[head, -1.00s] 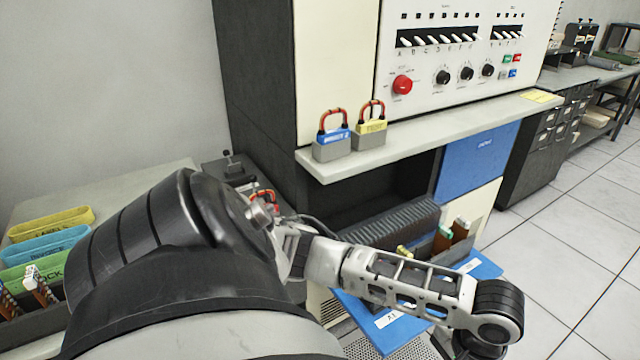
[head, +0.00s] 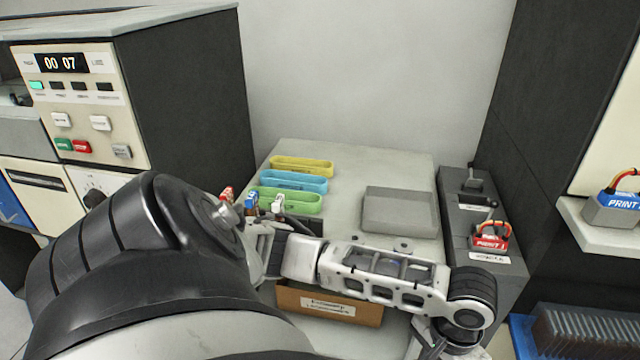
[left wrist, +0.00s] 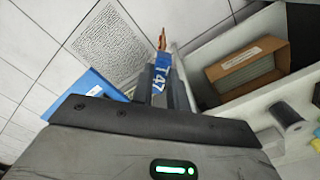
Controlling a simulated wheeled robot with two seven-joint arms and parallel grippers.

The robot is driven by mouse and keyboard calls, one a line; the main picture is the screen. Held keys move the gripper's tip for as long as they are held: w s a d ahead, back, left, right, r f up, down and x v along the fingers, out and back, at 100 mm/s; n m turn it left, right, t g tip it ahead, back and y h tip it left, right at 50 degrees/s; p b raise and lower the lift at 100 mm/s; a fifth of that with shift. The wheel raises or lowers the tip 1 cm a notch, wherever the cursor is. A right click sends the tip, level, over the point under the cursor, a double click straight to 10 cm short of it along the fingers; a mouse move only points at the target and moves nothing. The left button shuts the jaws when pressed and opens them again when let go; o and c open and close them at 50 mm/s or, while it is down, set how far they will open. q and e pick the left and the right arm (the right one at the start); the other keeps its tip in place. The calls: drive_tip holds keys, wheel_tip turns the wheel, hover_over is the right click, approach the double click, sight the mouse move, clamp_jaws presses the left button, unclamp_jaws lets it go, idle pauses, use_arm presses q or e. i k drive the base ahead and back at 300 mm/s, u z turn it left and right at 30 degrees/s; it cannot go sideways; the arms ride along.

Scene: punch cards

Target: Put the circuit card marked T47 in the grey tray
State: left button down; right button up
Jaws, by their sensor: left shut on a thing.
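The circuit card marked T47 (left wrist: 162,75) has a blue label and a coppery end. It shows in the left wrist view, gripped between the dark fingers of my left gripper (left wrist: 160,92), which is shut on it above the floor. In the head view my left arm reaches right across the picture and its hand is low at the bottom edge, mostly cut off. The grey tray (head: 400,212) is shallow and looks empty. It sits on the right part of the pale table, beyond my forearm and apart from the card. My right gripper is not in view.
Yellow (head: 302,166), blue (head: 294,181) and green (head: 290,201) holders stand left of the tray, with several upright cards (head: 251,203) nearby.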

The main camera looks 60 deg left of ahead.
sight(399, 211)
drive_tip(key=u, duration=1.1)
drive_tip(key=i, duration=0.4)
